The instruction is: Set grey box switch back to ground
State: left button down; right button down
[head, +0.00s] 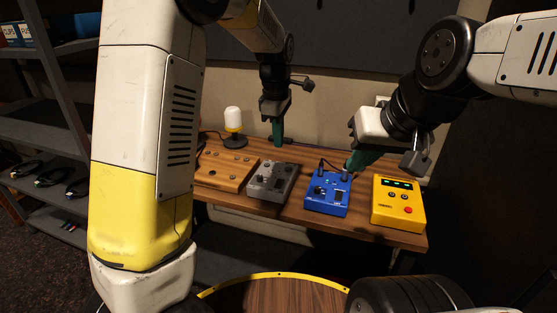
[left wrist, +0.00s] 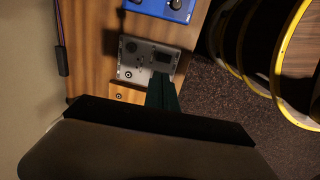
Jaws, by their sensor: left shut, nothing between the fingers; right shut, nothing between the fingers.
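The grey box (head: 272,181) lies on the wooden desk between the wooden box and the blue box. It also shows in the left wrist view (left wrist: 140,59), with a round dark knob or socket and a dark square part on its top; the switch's setting is too small to tell. My left gripper (head: 277,140) is shut and empty, its green fingers pointing down above the desk behind the grey box. The fingers (left wrist: 162,92) overlap the box's edge in the left wrist view; contact cannot be told. My right gripper (head: 350,166) is shut and empty, at the blue box's back edge.
The blue box (head: 327,207) with a cable and the yellow box (head: 398,214) lie to the right. The wooden box (head: 224,174) lies to the left, with a white-topped lamp (head: 233,122) behind it. A shelf (head: 45,120) stands at far left.

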aim_at(279, 185)
pick_arm(q)
jog(key=f, duration=0.4)
jog(key=w+f, duration=0.1)
jog(key=f, duration=0.8)
jog(key=shift+w+d+f, duration=0.25)
jog(key=shift+w+f, duration=0.05)
jog(key=shift+f, duration=0.1)
jog(key=shift+f, duration=0.45)
jog(key=shift+s, duration=0.2)
jog(key=shift+s+a, duration=0.2)
jog(key=shift+s, duration=0.45)
